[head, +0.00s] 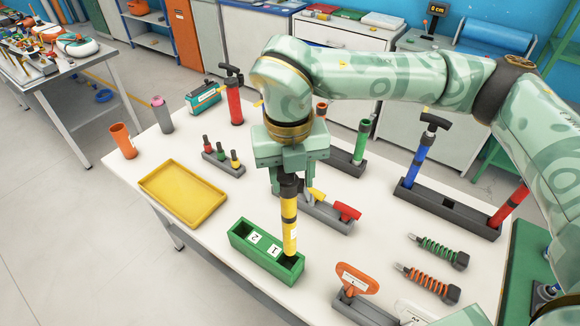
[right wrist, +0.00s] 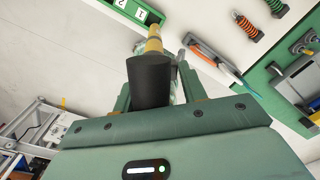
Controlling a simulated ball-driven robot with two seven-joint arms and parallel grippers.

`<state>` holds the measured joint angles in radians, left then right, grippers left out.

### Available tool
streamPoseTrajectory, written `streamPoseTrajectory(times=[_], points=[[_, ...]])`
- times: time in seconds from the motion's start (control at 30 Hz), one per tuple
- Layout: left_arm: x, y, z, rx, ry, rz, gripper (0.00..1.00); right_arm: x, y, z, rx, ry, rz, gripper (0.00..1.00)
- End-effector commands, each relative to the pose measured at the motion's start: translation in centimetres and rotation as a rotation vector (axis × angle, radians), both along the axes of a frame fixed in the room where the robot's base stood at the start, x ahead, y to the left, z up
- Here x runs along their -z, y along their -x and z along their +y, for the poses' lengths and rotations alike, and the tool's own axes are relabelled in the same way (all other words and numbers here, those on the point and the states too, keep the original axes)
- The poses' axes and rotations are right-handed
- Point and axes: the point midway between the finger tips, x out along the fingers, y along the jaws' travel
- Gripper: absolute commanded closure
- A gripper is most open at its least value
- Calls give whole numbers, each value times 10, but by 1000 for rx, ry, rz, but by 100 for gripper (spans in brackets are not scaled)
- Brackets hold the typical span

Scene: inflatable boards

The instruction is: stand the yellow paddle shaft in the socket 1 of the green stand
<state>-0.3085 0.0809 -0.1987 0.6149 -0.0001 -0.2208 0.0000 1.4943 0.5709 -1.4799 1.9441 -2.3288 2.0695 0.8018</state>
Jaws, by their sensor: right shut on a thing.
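The yellow paddle shaft (head: 290,236) hangs close to upright, with dark bands and a black upper end. My right gripper (head: 289,176) is shut on its black upper end (right wrist: 150,82). The green stand (head: 254,262) lies below, with white labels 2 and 1 on top; it also shows in the right wrist view (right wrist: 106,13). The shaft's lower end is at the dark opening of socket 1 (head: 296,264), beside label 1. I cannot tell whether it is inside or just above. My left gripper is not in view.
A yellow tray (head: 182,193) lies left of the stand. A grey rack with a red handle (head: 347,211) is close behind the shaft. An orange handle (head: 357,279) stands at the right front, with two coil-spring pieces (head: 438,251) beyond. White table between them is bare.

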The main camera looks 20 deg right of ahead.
Motion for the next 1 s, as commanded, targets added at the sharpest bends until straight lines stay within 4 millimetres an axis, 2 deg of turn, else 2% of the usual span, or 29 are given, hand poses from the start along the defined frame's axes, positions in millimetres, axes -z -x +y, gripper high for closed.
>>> streamPoseTrajectory(times=[0.1,0.17,0.3,0.43,0.8,1.0], points=[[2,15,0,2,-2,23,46,1,-3,0,3,-1,1,90],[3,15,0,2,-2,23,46,2,-4,0,7,-4,0,90],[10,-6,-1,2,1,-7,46,4,-6,-1,25,-14,0,90],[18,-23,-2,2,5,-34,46,16,-6,-1,24,-15,1,90],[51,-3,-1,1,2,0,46,54,-6,-1,22,-14,0,90],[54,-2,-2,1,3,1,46,59,-6,-1,23,-14,0,90]])
